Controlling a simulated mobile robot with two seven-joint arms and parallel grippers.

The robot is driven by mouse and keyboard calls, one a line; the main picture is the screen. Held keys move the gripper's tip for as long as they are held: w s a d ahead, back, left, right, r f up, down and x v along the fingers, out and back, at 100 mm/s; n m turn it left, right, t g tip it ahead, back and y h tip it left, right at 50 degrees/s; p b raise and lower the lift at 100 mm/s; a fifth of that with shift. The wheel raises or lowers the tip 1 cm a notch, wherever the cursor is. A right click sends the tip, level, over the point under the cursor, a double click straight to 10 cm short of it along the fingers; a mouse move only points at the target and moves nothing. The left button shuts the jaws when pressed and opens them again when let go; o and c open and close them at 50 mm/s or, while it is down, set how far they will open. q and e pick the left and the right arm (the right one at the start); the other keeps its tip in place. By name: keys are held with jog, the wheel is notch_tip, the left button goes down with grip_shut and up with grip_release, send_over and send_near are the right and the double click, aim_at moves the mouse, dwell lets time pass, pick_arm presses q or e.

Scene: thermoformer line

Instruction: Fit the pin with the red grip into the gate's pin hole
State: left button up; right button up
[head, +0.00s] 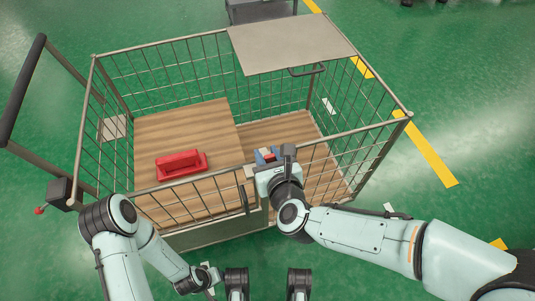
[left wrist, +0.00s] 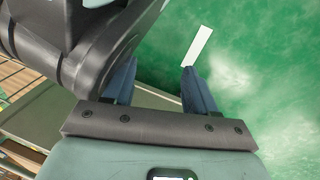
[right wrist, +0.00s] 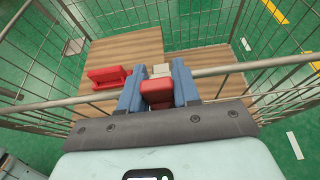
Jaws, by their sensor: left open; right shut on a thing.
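My right gripper (head: 266,155) is over the front top rail of the wire cage cart. In the right wrist view, its blue fingers (right wrist: 158,70) are shut on a red block-like grip (right wrist: 156,92), taken to be that of the pin. The pin's shaft is hidden. A small pale block (right wrist: 160,70) shows just past the fingertips, and a pale block (head: 250,171) shows at the rail in the head view. I cannot make out the pin hole, nor whether the pin touches it. My left gripper (left wrist: 158,68) is open and empty, low outside the cart.
The cage's mesh walls and rails (head: 165,48) surround wooden boards (head: 180,124). A red handled object (head: 181,166) lies on the left, higher board. A grey panel (head: 290,42) covers the back right of the cage. Green floor (head: 480,130) is open to the right.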

pick_arm(q)
jog(key=shift+s+f, duration=0.35)
jog(key=shift+s, duration=0.15)
pick_arm(e)
jog(key=shift+f, duration=0.2)
jog(key=o, duration=1.1)
pick_arm(q)
jog(key=shift+s+f, duration=0.1)
jog(key=shift+s, duration=0.1)
jog(key=shift+s, duration=0.1)
